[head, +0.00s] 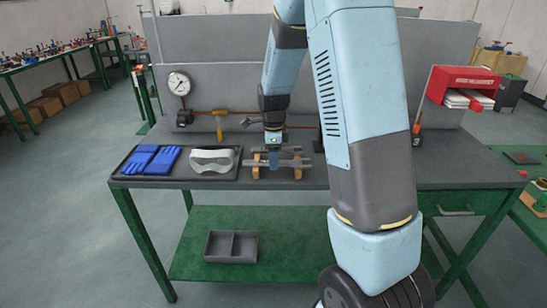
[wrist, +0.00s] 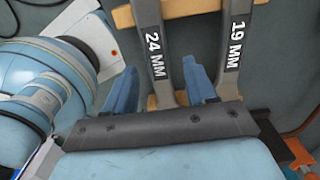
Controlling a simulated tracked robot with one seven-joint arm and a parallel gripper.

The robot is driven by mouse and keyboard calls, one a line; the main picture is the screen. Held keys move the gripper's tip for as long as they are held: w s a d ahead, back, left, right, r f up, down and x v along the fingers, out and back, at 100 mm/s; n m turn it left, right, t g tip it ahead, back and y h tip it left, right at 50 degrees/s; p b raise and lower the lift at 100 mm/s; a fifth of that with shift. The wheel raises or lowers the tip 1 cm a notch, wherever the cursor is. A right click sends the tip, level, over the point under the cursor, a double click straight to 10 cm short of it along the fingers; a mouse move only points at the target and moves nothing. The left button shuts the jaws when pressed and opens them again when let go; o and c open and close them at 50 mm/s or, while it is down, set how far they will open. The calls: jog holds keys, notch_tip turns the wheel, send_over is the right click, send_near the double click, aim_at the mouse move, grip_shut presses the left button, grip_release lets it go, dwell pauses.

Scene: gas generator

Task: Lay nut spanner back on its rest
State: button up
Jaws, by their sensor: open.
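Two grey spanners lie side by side across a wooden rest (wrist: 190,9) in the wrist view. One is marked 24 MM (wrist: 153,40), the other 19 MM (wrist: 236,45); which one is the nut spanner I cannot tell. My gripper (wrist: 160,67) is open, its blue fingers on either side of the 24 MM handle. The 19 MM spanner is outside the fingers, to the right. In the head view my gripper (head: 273,157) points down over the spanners and the rest (head: 297,173) on the bench. Finger contact with the handle is not clear.
A dark tray (head: 117,175) with blue gloves (head: 152,159) and pale goggles (head: 212,160) lies left of the rest. A pressure gauge (head: 179,84) and copper pipe with a yellow valve (head: 221,113) stand behind. The bench top (head: 450,176) is clear at right.

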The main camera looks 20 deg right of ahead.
notch_tip(320, 180, up, 14)
jog(key=shift+f, duration=0.15)
dwell(0.5)
jog(key=s+r+n+t, duration=0.2)
jog(key=s+r+n, duration=0.1)
jog(key=s+n, duration=0.4)
jog(key=s+r+n+t, duration=0.1)
jog(key=s+r+n, duration=0.3)
jog(key=s+n, duration=0.3)
jog(key=s+r+n+t, duration=0.2)
jog(key=s+n, duration=0.5)
jog(key=s, duration=0.7)
jog(key=shift+s+r+n+t, duration=0.15)
jog(key=shift+r+n+t, duration=0.15)
jog(key=shift+r, duration=0.55)
jog(key=shift+d, duration=0.1)
